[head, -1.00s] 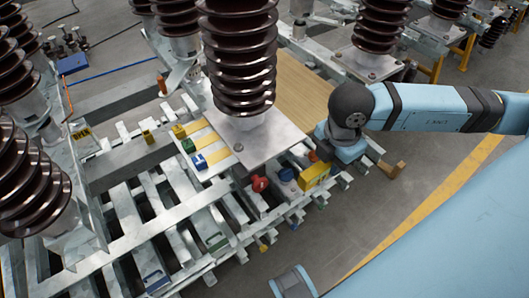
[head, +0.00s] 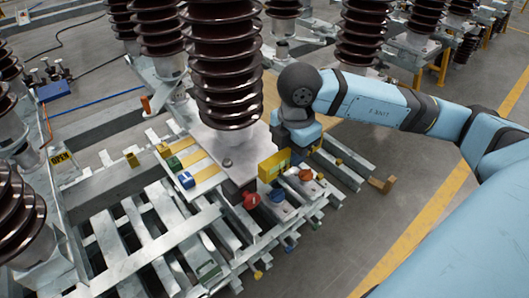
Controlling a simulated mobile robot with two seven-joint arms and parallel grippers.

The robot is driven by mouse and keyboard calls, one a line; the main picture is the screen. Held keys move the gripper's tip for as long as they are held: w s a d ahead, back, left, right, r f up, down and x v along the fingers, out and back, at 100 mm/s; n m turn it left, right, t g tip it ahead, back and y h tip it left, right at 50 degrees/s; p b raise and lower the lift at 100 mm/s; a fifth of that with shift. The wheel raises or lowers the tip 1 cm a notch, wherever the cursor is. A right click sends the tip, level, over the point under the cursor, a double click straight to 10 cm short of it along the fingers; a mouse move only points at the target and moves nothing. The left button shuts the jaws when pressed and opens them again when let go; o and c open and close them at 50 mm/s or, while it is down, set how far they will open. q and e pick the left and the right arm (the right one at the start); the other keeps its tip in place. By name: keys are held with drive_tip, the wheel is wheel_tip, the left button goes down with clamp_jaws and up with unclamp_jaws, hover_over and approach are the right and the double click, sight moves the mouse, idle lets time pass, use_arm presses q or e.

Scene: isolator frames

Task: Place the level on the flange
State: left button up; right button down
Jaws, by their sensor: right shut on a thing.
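The level (head: 272,166) is a yellow block in the middle of the head view, held over the right front edge of the flange. The flange (head: 212,143) is the pale grey metal plate under the central brown insulator. My right gripper (head: 287,153) is shut on the level, at its right end; its fingers are mostly hidden by my wrist. Whether the level touches the plate cannot be told. My left gripper is not in view.
The brown ribbed insulator (head: 222,60) rises from the flange. A red knob (head: 251,200) and a blue knob (head: 277,195) sit just in front of the plate. Small coloured blocks on yellow strips (head: 201,172) lie to its left. Open steel beams (head: 130,235) fill the front left.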

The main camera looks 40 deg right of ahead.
drive_tip(key=w, duration=0.3)
drive_tip(key=w+f, duration=0.1)
drive_tip(key=w, duration=0.5)
drive_tip(key=shift+a+f, duration=0.35)
drive_tip(key=shift+f, duration=0.05)
drive_tip(key=shift+s+f, duration=0.1)
drive_tip(key=shift+f, duration=0.3)
wheel_tip(320, 180, down, 4)
drive_tip(key=shift+r+b, duration=0.1)
drive_tip(key=shift+b, duration=0.3)
drive_tip(key=shift+w+f, duration=0.25)
drive_tip(key=shift+f, duration=0.05)
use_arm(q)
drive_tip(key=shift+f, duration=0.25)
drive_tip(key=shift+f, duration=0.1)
